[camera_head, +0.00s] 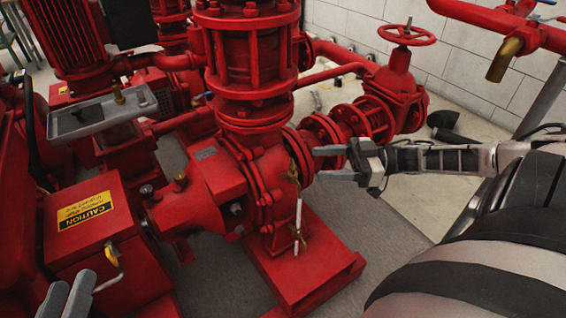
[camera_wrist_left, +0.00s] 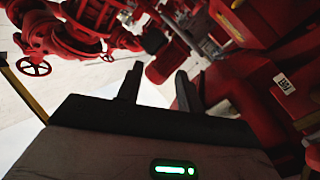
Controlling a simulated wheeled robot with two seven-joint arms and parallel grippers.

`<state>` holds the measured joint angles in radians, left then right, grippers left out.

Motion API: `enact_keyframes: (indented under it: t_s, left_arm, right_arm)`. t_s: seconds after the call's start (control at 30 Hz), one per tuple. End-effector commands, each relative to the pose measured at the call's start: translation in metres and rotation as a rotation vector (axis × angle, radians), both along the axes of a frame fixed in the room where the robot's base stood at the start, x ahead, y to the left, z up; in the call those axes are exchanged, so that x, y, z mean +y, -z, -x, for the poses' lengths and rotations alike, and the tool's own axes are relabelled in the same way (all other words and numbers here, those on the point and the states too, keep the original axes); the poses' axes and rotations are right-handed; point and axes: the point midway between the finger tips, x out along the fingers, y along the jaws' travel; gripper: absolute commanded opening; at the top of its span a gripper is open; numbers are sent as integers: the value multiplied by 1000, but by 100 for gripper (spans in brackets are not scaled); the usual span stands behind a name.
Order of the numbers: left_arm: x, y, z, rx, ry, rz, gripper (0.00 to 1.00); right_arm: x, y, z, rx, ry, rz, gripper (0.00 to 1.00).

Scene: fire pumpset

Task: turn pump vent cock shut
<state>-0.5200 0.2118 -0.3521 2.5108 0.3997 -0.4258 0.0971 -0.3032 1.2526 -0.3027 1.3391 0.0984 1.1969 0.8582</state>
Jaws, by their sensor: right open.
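The red pump casing (camera_head: 268,180) stands in the middle of the head view. On its right side a small brass cock (camera_head: 292,173) sits at the top of a thin white rod or tube, with another brass fitting (camera_head: 298,235) at its lower end. I cannot tell for sure which is the vent cock, nor its handle angle. My right gripper (camera_head: 327,163) is open and empty, pointing left, a short way right of the upper brass cock and apart from it. My left gripper (camera_head: 68,296) shows at the lower left edge; the left wrist view shows its fingers (camera_wrist_left: 156,88) apart and empty.
A red handwheel valve (camera_head: 403,35) and flanged pipe (camera_head: 345,125) stand behind my right gripper. A red box with a yellow caution label (camera_head: 85,210) and a yellow-handled lever (camera_head: 112,256) lie near my left gripper.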

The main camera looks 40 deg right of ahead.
Motion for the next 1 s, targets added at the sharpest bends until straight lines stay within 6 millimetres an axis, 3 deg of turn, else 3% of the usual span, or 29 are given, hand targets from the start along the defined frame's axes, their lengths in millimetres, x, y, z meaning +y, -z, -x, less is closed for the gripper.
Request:
enact_keyframes:
  t_s: [0.2, 0.4, 0.6, 0.87, 1.0]
  left_arm:
    - [5, -24, -15, -258, -35, -70, 37]
    - [8, -49, -18, -459, -61, -118, 37]
    - [8, -61, -17, -549, -70, -138, 37]
    - [8, -63, -17, -557, -72, -138, 37]
    - [8, -63, -17, -556, -72, -139, 37]
  right_arm:
    - [39, 3, -29, -6, -2, -3, 58]
    - [64, 2, -47, -5, -1, -1, 58]
    - [74, 1, -55, -1, 0, -1, 58]
    - [75, 0, -55, 0, 1, 0, 58]
    - [75, 0, -55, 0, 1, 0, 25]
